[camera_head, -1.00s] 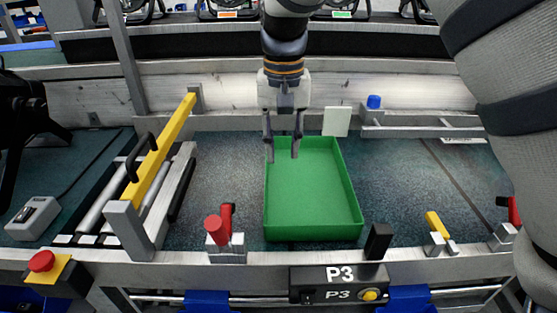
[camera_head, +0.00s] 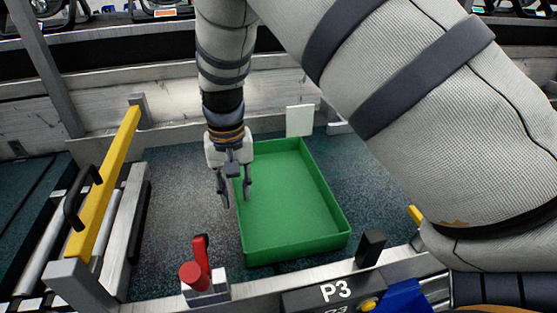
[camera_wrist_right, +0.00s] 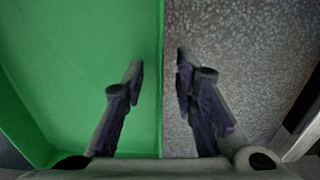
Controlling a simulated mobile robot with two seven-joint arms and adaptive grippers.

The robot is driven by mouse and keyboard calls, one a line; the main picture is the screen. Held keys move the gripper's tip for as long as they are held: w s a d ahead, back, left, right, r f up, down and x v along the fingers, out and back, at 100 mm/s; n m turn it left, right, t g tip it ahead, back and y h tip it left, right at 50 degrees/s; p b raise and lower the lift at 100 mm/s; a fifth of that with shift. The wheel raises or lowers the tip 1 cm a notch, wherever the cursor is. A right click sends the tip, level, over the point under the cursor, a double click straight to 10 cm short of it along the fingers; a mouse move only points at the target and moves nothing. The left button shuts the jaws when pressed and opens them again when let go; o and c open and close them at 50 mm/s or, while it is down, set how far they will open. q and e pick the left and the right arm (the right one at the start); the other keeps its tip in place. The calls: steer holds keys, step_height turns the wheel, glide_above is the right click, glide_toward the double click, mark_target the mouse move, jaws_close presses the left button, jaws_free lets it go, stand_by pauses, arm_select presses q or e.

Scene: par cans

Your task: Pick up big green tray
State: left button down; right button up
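The big green tray (camera_head: 290,205) lies flat on the dark speckled surface in the middle of the head view. My right gripper (camera_head: 235,198) points down at the tray's left wall, near its far half. Its fingers are spread and empty, one on each side of the wall. In the right wrist view, my right gripper (camera_wrist_right: 159,65) is open, with the wall of the green tray (camera_wrist_right: 160,120) running between the fingers. One finger is over the tray's inside and the other over the bare surface. I cannot tell whether either touches the wall. My left gripper is not in view.
A yellow bar (camera_head: 105,180) with a black handle stands to the left. A red-knobbed clamp (camera_head: 197,277) stands by the tray's near left corner. A black block (camera_head: 370,247) and the front rail marked P3 lie in front. A white plate (camera_head: 299,120) stands behind.

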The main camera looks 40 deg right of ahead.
steer(key=shift+r, duration=0.1)
jaws_close()
